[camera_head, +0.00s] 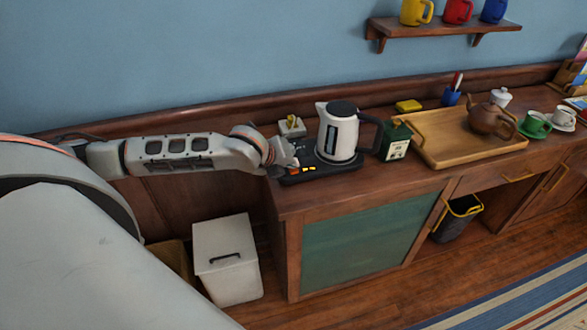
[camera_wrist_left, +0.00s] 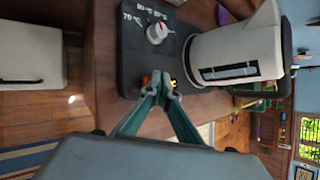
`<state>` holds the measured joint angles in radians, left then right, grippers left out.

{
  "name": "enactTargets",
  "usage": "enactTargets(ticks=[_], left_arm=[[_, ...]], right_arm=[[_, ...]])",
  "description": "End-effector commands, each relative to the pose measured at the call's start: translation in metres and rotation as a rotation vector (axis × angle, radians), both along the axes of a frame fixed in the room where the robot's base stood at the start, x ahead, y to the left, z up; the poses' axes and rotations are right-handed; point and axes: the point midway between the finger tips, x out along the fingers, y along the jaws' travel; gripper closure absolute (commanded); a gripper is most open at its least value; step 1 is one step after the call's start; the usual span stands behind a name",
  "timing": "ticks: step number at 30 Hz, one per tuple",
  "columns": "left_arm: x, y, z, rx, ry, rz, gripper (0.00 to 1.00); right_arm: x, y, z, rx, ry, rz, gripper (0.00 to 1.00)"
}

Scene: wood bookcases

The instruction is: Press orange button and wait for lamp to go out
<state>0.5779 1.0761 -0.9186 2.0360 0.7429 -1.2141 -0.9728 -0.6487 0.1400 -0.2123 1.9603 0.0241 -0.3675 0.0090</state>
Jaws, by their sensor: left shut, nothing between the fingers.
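A white and black kettle (camera_head: 338,135) stands on a dark base (camera_head: 322,172) on the wooden counter; it also shows in the left wrist view (camera_wrist_left: 235,50). The base has a white dial (camera_wrist_left: 157,32) with temperature marks. An orange button (camera_wrist_left: 146,80) shows at the base's near edge, partly hidden by my fingertips. A small yellow-orange glow (camera_wrist_left: 174,83) shows just right of the fingertips, and a bright yellow-orange patch (camera_head: 308,169) shows in the head view. My left gripper (camera_wrist_left: 162,84) is shut and empty, its tips at the button; contact is unclear.
A green tin (camera_head: 395,142) and a wooden tray (camera_head: 440,150) with a brown teapot (camera_head: 490,119) stand to the right. A white bin (camera_head: 227,260) stands on the floor left of the cabinet.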

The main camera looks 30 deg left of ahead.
Motion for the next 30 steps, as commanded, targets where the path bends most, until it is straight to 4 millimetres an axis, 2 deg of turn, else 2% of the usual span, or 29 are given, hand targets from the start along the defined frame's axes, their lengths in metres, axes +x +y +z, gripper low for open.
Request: enactTargets(ticks=[30], left_arm=[[-0.0003,0.0001,-0.0089,0.0,0.002,0.001,1.0]], right_arm=[[0.0006,0.0005,0.0024,0.001,-0.003,0.0,0.6]])
